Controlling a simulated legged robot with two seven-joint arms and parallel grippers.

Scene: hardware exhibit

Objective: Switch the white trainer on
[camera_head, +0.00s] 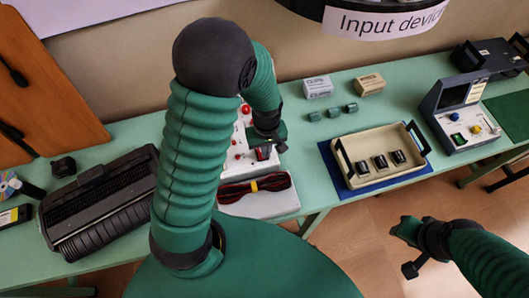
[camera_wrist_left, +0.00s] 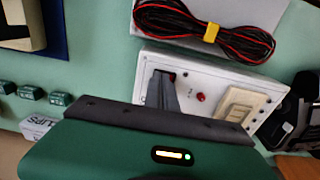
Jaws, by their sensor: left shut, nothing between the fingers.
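The white trainer (camera_head: 238,160) stands on the green bench, partly hidden behind my left arm in the head view. Its panel shows in the left wrist view (camera_wrist_left: 215,83), with a red knob (camera_wrist_left: 200,97), a beige rocker (camera_wrist_left: 240,104) and a small dark red switch (camera_wrist_left: 172,75). My left gripper (camera_head: 264,147) is shut and empty over the panel. In the left wrist view its fingers (camera_wrist_left: 160,84) reach to the dark red switch and partly cover it; I cannot tell whether they touch. My right gripper (camera_head: 404,246) hangs over the floor, away from the trainer; its jaw state is unclear.
A white box with a red-black cable bundle (camera_head: 255,189) lies in front of the trainer. A black binding machine (camera_head: 100,203) is to the left. A beige tray (camera_head: 344,143) on a blue mat and a grey-blue device (camera_head: 463,110) are to the right. A round sign hangs above.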

